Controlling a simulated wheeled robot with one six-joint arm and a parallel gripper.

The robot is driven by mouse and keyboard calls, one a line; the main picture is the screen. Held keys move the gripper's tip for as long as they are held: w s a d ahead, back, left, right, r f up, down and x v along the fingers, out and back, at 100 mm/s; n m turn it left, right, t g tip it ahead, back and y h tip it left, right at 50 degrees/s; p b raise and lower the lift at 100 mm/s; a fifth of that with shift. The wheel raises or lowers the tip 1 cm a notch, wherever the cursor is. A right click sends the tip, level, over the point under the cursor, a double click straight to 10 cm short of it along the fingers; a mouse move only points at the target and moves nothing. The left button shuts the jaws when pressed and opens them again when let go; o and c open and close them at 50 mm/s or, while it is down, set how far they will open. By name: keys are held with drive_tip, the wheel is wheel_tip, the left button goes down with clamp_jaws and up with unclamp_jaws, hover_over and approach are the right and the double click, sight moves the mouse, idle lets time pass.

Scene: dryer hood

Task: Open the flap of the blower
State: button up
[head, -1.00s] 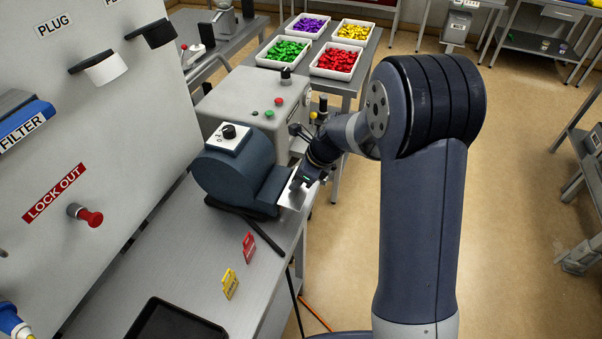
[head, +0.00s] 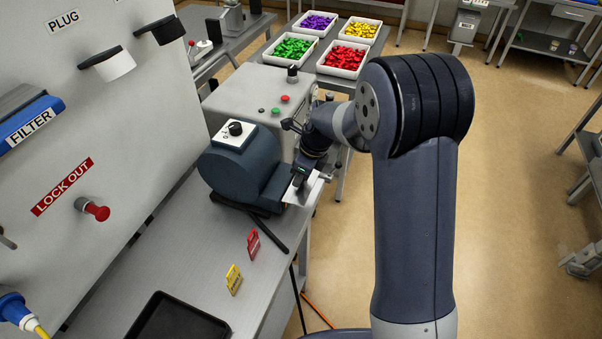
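The blower (head: 240,170) is a dark blue-grey rounded housing with a white dial plate on top, on the grey bench. Its outlet points right. A light metal flap (head: 302,187) shows at the outlet's right end, beside my gripper. My gripper (head: 298,183) is at the flap, reaching down from the upper right. The fingers are small and partly hidden by the wrist, so I cannot tell whether they are shut on the flap or only touching it.
A grey control box (head: 262,95) with buttons stands close behind the blower. Yellow (head: 233,280) and red (head: 253,243) tags stand on the bench in front, near a black tray (head: 178,320). A grey panel (head: 100,130) rises at left. Open floor lies right.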

sight(311, 185)
drive_tip(key=o, duration=0.4)
drive_tip(key=b+v, duration=0.2)
drive_tip(key=v, duration=0.8)
drive_tip(key=shift+d+r, duration=0.1)
drive_tip(key=shift+r, duration=0.3)
drive_tip(key=shift+f, duration=0.15)
drive_tip(key=p+x, duration=0.2)
drive_tip(key=x, duration=0.8)
drive_tip(key=shift+f, duration=0.35)
drive_tip(key=shift+r, duration=0.1)
